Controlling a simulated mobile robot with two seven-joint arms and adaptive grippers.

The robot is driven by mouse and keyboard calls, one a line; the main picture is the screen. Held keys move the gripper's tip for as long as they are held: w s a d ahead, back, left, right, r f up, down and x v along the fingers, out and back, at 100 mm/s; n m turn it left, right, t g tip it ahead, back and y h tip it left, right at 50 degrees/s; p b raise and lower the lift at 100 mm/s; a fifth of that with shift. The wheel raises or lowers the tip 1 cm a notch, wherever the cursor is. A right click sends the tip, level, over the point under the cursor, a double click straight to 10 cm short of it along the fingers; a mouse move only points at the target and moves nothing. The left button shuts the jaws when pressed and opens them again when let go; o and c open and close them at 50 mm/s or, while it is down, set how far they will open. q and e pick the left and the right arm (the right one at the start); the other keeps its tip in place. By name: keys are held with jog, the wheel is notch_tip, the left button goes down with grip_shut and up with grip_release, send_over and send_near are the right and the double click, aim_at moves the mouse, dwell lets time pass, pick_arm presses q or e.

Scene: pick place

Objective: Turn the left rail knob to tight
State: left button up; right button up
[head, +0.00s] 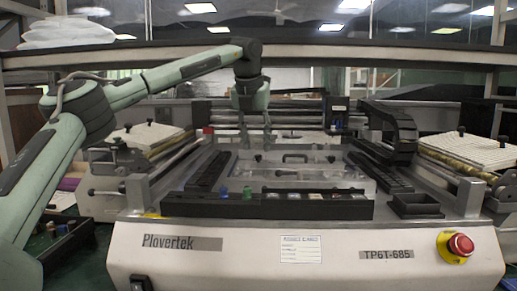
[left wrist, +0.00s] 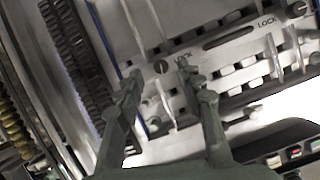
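My left gripper (head: 255,143) hangs fingers down over the left part of the machine's bed. In the left wrist view, its two fingers (left wrist: 160,76) are apart, with nothing held between them. A small round dark knob with a pale slot line (left wrist: 161,66) shows between and just beyond the fingertips, beside a "LOCK" label (left wrist: 183,58). I cannot tell whether the fingers touch it. A second knob (left wrist: 298,8) sits at the upper right by another "LOCK" label (left wrist: 267,22). The knob under my gripper is too small to make out in the head view. My right gripper is not in view.
A clear plate with a handle (head: 295,158) lies mid-bed. A dark cable chain (head: 388,130) stands at the right. A red emergency button (head: 460,245) is at the front right.

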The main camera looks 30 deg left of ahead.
aim_at(258, 156)
pick_arm(q)
jog(key=shift+x, duration=1.55)
jog(key=shift+r, duration=0.1)
jog(key=shift+c, duration=0.6)
grip_shut()
